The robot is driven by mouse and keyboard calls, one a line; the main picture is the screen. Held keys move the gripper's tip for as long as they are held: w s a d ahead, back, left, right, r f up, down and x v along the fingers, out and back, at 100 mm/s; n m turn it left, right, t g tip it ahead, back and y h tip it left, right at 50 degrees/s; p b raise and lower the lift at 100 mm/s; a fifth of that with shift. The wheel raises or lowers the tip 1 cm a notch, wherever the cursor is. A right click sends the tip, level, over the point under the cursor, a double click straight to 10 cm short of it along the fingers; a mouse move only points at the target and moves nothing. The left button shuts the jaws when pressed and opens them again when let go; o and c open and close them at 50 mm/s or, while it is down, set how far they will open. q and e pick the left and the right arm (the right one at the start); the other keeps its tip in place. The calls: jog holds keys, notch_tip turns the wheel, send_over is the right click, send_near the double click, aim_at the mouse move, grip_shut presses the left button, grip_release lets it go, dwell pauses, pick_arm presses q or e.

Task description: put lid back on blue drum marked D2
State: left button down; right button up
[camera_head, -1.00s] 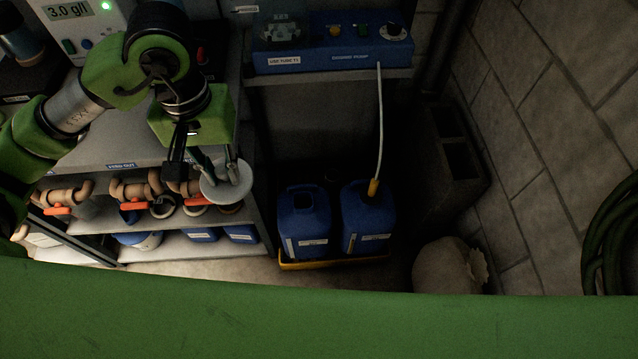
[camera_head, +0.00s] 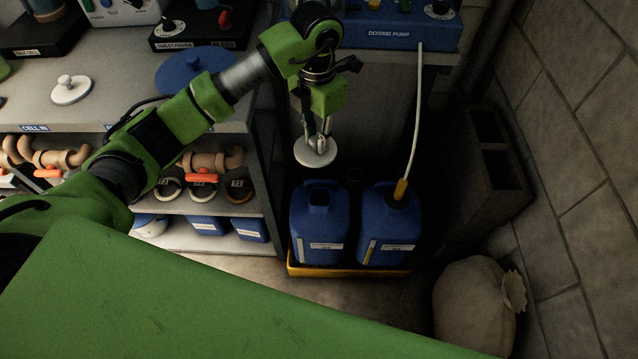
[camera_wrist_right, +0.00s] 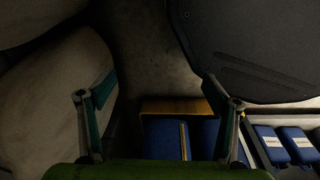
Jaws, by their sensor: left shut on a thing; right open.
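My left gripper (camera_head: 320,138) is shut on a pale round lid (camera_head: 314,156). It holds the lid in the air, above and behind the left blue drum (camera_head: 318,240) as seen in the head view. That drum stands upright with an open, uncovered mouth. The right blue drum (camera_head: 384,236) has a yellow fitting and a white tube in its mouth. Both drums have white labels too small to read, so I cannot tell which is D2. In the right wrist view my right gripper (camera_wrist_right: 158,88) is open and empty.
The drums stand in a yellow tray (camera_head: 345,270) beside the shelving. The dosing pump (camera_head: 395,30) is above them, its tube hanging down. A white lid (camera_head: 72,90) and a larger blue lid (camera_head: 190,72) lie on the counter. A sack (camera_head: 470,305) and hollow block (camera_head: 490,165) stand right.

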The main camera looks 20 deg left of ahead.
jog(key=w+f+b, duration=0.2)
jog(key=w+b, duration=0.4)
jog(key=b, duration=0.5)
pick_arm(q)
jog(key=shift+w+a+f+n+b, duration=0.2)
jog(key=shift+w+f+n+b, duration=0.7)
jog(key=shift+f+n, duration=3.65)
jog(key=shift+w+a+f+n+b, duration=0.25)
jog(key=shift+w+f+n+b, duration=0.6)
jog(key=shift+f+n, duration=3.7)
jog(key=shift+w+a+f+n+b, duration=0.2)
jog(key=shift+w+f+n+b, duration=0.65)
jog(key=shift+f+n, duration=3.65)
pick_arm(e)
notch_tip(320, 180, up, 19)
jog(key=w+t, duration=0.1)
jog(key=w, duration=0.1)
jog(key=shift+a+t, duration=0.4)
pick_arm(q)
notch_tip(320, 180, down, 2)
jog(key=shift+f+m, duration=0.1)
jog(key=shift+m, duration=1)
pick_arm(e)
jog(key=shift+f, duration=0.15)
jog(key=shift+f, duration=0.35)
pick_arm(q)
jog(key=shift+p, duration=0.3)
pick_arm(e)
jog(key=shift+w+f, duration=0.2)
jog(key=shift+w, duration=0.05)
